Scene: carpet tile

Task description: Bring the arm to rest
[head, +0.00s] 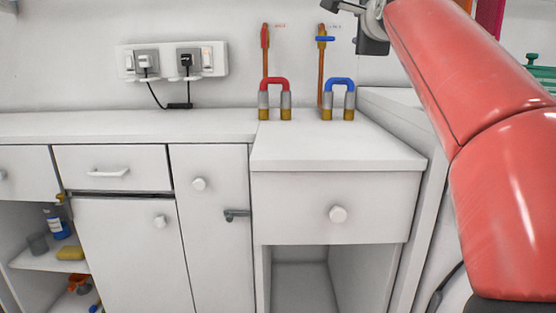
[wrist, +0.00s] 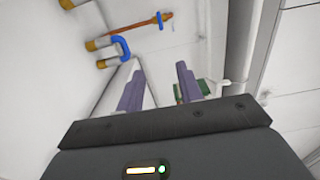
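My red arm (head: 463,105) fills the right side of the head view, reaching from the lower right up to the top edge. Its wrist end (head: 372,30) is raised in front of the wall, right of the blue-handled tap, and is partly cut off by the top edge. In the wrist view my gripper (wrist: 161,68) shows two purple-grey fingers standing apart, with nothing between them. It is open and empty, and touches nothing that I can see.
A red-handled tap (head: 274,84) and a blue-handled tap (head: 339,84) stand at the back of the white counter (head: 330,150). A socket panel (head: 207,60) with plugs is on the wall. Below are white drawers and doors, and an open shelf (head: 45,258) with small items. The countertop front is clear.

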